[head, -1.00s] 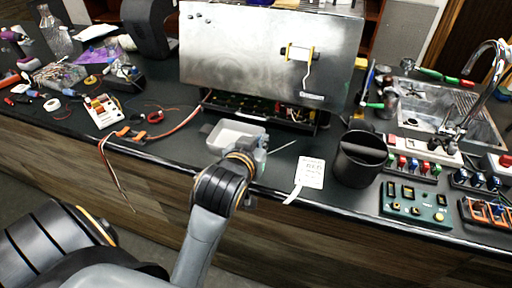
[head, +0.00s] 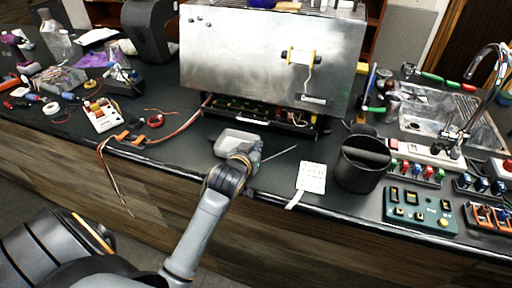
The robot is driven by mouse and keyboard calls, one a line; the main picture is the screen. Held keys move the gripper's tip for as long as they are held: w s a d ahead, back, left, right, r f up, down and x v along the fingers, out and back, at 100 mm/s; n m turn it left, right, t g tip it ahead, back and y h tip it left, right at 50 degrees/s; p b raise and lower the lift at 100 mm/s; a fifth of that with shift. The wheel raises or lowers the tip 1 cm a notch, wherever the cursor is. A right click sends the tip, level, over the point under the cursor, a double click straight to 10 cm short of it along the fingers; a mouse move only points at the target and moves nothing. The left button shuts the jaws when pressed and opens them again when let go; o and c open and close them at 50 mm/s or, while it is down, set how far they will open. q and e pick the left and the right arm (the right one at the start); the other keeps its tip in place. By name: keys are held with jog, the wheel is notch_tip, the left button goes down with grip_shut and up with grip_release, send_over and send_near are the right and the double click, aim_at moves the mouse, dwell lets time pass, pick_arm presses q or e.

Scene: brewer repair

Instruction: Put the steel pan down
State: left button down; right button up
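My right gripper is not in view.
The machine (head: 270,60) stands behind the pan with its lower front open. A thin rod (head: 279,153), a white tag (head: 312,177) and a black bin (head: 361,165) lie to the right. Orange-red wires (head: 178,131) run along the left. The counter around the pan is partly clear.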

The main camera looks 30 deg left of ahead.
pick_arm(q)
jog(key=shift+f, duration=0.3)
